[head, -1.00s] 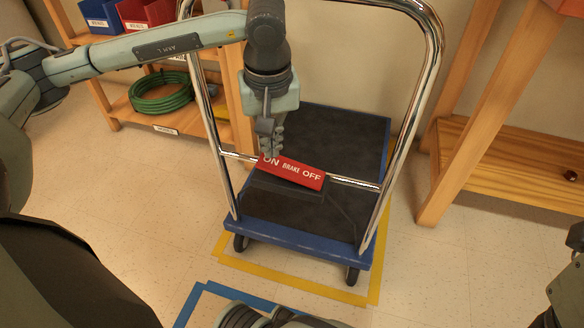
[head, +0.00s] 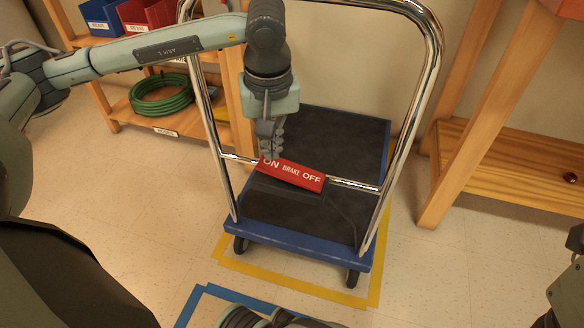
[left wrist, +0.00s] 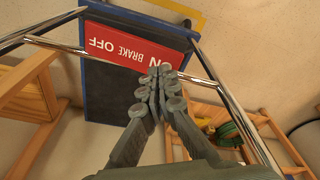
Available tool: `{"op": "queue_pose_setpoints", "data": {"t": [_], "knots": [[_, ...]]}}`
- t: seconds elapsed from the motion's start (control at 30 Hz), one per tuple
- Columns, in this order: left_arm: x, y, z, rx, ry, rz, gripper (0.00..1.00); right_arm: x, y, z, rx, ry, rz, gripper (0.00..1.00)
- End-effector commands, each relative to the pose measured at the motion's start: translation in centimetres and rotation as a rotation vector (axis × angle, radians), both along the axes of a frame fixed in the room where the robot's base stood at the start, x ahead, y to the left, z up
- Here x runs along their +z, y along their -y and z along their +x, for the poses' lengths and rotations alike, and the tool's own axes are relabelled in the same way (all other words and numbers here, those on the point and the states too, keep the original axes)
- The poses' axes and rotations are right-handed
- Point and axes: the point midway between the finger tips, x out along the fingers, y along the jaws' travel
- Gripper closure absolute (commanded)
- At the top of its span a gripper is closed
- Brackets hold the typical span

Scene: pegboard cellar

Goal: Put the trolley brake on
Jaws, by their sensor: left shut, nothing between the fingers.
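The trolley (head: 345,128) has a blue-edged dark deck and a chrome push handle (head: 425,70). A red brake plate (head: 297,174) sits on the handle's crossbar, marked ON at the left, BRAKE in the middle and OFF at the right. It slants, with its ON end higher in the picture than its OFF end. My left gripper (head: 268,152) points down at the ON end, shut and empty. In the left wrist view its closed fingertips (left wrist: 160,75) cover part of ON on the plate (left wrist: 115,45). I cannot tell whether they touch it. My right gripper's fingers do not show.
Yellow floor tape (head: 300,288) runs around the trolley, and blue tape (head: 190,305) lies nearer. A wooden shelf with a green hose (head: 160,98) and bins stands at the back left. A wooden bench (head: 520,165) stands to the right.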

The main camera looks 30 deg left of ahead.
Motion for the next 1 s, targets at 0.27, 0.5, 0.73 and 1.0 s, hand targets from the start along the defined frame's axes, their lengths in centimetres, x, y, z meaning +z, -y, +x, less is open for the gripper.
{"op": "queue_pose_setpoints", "data": {"t": [0.27, 0.5, 0.73, 1.0], "knots": [[0.0, 0.0, 0.0, 0.000, 0.000, 0.000, 1.00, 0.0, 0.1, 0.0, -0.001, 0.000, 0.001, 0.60], [-0.3, 0.0, 0.0, 0.000, 0.000, 0.000, 1.00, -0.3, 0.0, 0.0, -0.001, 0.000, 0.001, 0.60], [-0.6, 0.0, 0.0, 0.000, 0.000, 0.000, 1.00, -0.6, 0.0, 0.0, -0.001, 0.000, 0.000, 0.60], [-1.0, 0.0, 0.0, 0.000, 0.000, 0.000, 1.00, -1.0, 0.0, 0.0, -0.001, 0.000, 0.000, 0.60]]}}
